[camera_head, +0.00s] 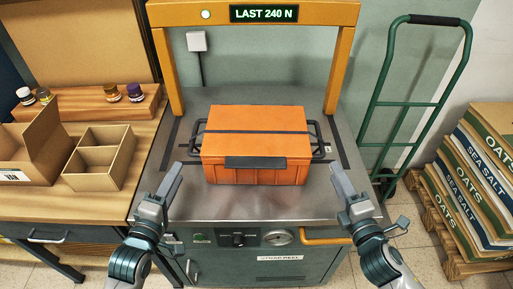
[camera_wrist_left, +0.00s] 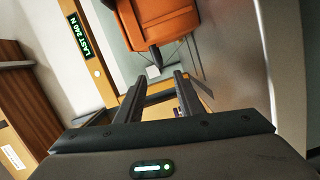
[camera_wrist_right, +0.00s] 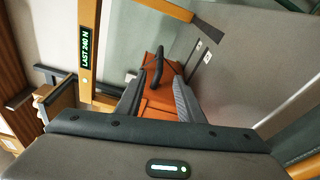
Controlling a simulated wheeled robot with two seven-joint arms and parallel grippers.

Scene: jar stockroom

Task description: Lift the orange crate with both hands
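The orange crate (camera_head: 256,144) sits on the grey steel bed of the strapping machine, with a black strap across its lid, a dark front latch and a black handle on each side. My left gripper (camera_head: 175,171) is in front and left of the crate, apart from it. My right gripper (camera_head: 338,170) is in front and right, also apart. In the left wrist view the crate (camera_wrist_left: 165,20) shows beyond the open, empty fingers (camera_wrist_left: 158,88). In the right wrist view the crate (camera_wrist_right: 160,100) and its looped handle (camera_wrist_right: 160,65) show between and beyond the open fingers (camera_wrist_right: 158,88).
A yellow frame (camera_head: 253,13) with a "LAST 240 N" display arches behind the crate. A wooden bench with cardboard boxes (camera_head: 100,157) and small jars stands left. A green hand truck (camera_head: 408,103) and stacked sacks (camera_head: 470,180) stand right. The bed around the crate is clear.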

